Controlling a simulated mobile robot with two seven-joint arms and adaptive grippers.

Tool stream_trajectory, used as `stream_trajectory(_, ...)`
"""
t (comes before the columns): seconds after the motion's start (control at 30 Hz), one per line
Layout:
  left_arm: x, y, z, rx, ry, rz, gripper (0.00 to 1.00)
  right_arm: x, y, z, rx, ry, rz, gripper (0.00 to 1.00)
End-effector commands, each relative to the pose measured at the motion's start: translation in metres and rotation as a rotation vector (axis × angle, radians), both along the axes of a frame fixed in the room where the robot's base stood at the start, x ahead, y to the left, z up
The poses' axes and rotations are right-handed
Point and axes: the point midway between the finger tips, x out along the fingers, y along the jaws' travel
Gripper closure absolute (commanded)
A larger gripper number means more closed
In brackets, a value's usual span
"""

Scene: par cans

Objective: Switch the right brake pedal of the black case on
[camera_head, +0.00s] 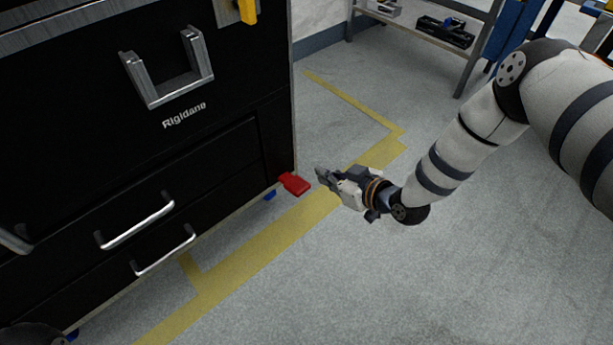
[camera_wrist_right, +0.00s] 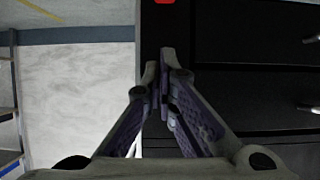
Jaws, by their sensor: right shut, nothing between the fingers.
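The black case (camera_head: 215,160) fills the left of the head view, with a large bracket handle and drawers on its front. The red brake pedal (camera_head: 295,184) sticks out low at its right front corner, just above the floor. My right gripper (camera_head: 320,173) is shut and empty, just right of the pedal, with a small gap seeming to lie between them. In the wrist view the closed fingertips (camera_wrist_right: 162,72) are in front of the dark case, and a red piece of the pedal (camera_wrist_right: 165,2) shows at the top edge.
Silver drawer handles (camera_head: 140,226) stick out from the case front. Blue pieces (camera_head: 270,195) show near the floor under the case. A shelf with tools (camera_head: 445,32) stands at the back. The grey floor with yellow lines (camera_head: 270,228) is clear in front and to the right.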

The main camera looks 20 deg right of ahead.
Motion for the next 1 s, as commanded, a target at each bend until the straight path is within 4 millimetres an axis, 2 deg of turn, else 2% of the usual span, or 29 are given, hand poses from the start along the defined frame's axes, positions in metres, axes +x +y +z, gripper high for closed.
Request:
stream_trajectory(0.17, 0.000, 0.000, 0.000, 0.000, 0.001, 0.000, 0.60, 0.000, 0.001, 0.000, 0.001, 0.001, 0.000, 1.00)
stream_trajectory(0.27, -0.002, 0.000, -0.004, -0.001, 0.010, -0.001, 0.60, 0.007, 0.004, -0.007, 0.001, 0.003, 0.001, 1.00)
stream_trajectory(0.7, -0.016, 0.001, -0.040, -0.007, 0.091, -0.011, 0.60, 0.084, 0.032, -0.054, 0.001, 0.005, 0.001, 1.00)
stream_trajectory(0.8, -0.016, 0.000, -0.045, -0.008, 0.094, -0.012, 0.60, 0.077, 0.029, -0.070, 0.002, 0.010, -0.001, 1.00)
stream_trajectory(1.0, -0.015, -0.001, -0.051, -0.011, 0.097, -0.013, 0.60, 0.074, 0.028, -0.085, 0.001, 0.006, -0.001, 1.00)
